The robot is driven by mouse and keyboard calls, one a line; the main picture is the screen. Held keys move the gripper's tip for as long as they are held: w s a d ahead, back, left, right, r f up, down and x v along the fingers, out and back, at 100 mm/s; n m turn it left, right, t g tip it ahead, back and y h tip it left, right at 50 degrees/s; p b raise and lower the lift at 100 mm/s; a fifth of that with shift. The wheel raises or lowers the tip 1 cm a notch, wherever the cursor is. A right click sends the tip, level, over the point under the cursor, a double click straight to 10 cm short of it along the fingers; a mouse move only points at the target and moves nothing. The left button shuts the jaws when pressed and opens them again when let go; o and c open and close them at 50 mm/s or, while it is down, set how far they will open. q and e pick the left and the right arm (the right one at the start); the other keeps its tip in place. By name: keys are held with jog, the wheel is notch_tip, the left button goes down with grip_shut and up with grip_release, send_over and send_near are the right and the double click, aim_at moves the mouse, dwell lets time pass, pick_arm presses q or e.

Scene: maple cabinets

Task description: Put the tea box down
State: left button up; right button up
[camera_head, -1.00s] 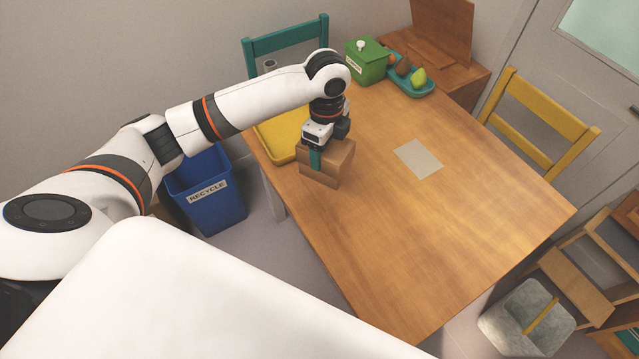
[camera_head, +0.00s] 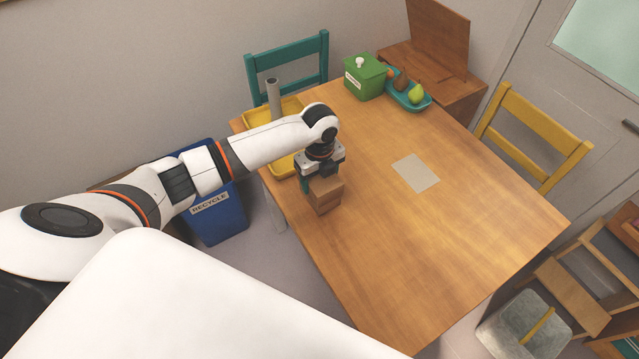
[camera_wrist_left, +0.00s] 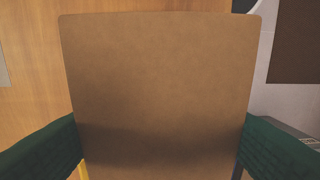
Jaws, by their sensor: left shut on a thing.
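The tea box, a plain brown block (camera_head: 327,197), is at the left edge of the table (camera_head: 400,260). My left gripper (camera_head: 320,180) points down from above and is shut on it. One teal finger shows on the box's left side; the other is hidden in the head view. In the left wrist view the box's brown face (camera_wrist_left: 160,80) fills the middle, with a dark green finger on each side. I cannot tell whether its base touches the table. My right gripper is not in view.
A pale grey mat (camera_head: 415,172) lies right of the box, with bare table around it. A yellow tray (camera_head: 285,166) and a grey cylinder (camera_head: 274,95) are behind my arm. A green canister (camera_head: 365,80) and a teal fruit tray (camera_head: 408,101) stand at the back.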

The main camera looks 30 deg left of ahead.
pick_arm(q)
jog(key=shift+f, duration=1.45)
jog(key=shift+f, duration=0.15)
jog(key=o, duration=1.2)
jog(key=shift+o, duration=0.2)
notch_tip(320, 180, up, 12)
jog(key=shift+r+b, duration=0.2)
jog(key=shift+b, duration=0.2)
